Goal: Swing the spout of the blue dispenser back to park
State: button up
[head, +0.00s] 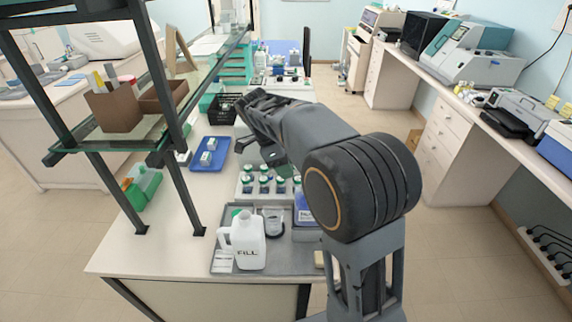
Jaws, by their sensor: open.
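A blue-fronted container (305,216) stands at the right side of the grey tray, partly hidden behind my arm. It may be the blue dispenser; I cannot make out its spout or which way it points. My gripper (256,150) is at the far end of my arm, above the bench beyond the row of green-capped bottles (264,184). It is open, and I see nothing held in it. It is apart from the blue-fronted container, farther back and to the left. My arm hides part of the bench between them.
A white jug marked FILL (245,245) and a clear beaker (273,221) stand on the grey tray (290,262). A blue tray (203,165) with small bottles and a black crate (222,109) lie farther back. Shelf posts (181,190) rise at left. Bare bench shows at front left.

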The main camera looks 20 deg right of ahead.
jog(key=shift+f, duration=0.2)
grip_shut()
dwell(0.4)
